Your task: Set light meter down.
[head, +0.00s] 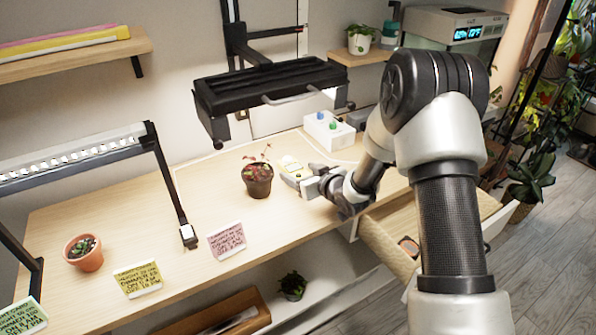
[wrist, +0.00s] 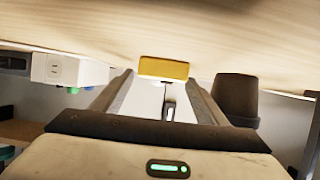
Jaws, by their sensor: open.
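The light meter (head: 289,164), a small yellow and pale device, is on the wooden bench beside the dark plant pot. My gripper (head: 306,181) is low over the bench, right next to the meter. In the wrist view, which shows the bench top at the upper edge, the yellow end of the meter (wrist: 163,68) lies between the two fingertips (wrist: 160,78). The fingers are spread apart, with gaps beside the meter. The meter appears to rest on the bench; its lower part is partly hidden by my gripper.
A dark pot with a reddish plant (head: 257,180) stands close left of the meter. A white box with coloured knobs (head: 328,130) is behind. An open drawer (head: 400,232) is below right. A pink card (head: 226,241) stands near the front edge. The bench (head: 130,215) has free room at left.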

